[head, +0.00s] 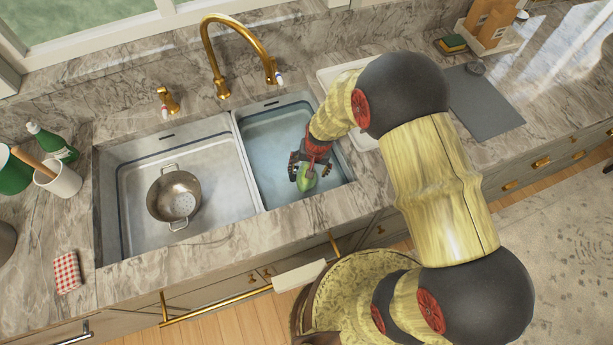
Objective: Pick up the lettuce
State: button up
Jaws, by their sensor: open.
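The lettuce (307,181) is a small green leafy shape in the right basin of the double sink (282,190). My gripper (304,178) reaches down into that basin from the upper right, directly over the lettuce. Its dark fingers are open, and the lettuce shows between and just below them. I cannot tell whether the fingers touch it. Part of the lettuce is hidden by my gripper.
The left basin holds a metal colander (174,196). A gold faucet (213,50) arches behind the sink. A white tray (345,78) and a grey mat (484,100) lie right of it. A green bottle (52,142) and white crock (60,184) stand left, near a red checked cloth (67,271).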

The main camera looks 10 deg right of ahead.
notch_tip(320, 180, down, 4)
jog(key=shift+w+a+r+b, duration=0.1)
jog(key=shift+a+b, duration=0.05)
jog(key=shift+b, duration=0.15)
jog(key=c, duration=0.3)
jog(key=c, duration=1.1)
jog(key=shift+c, duration=0.3)
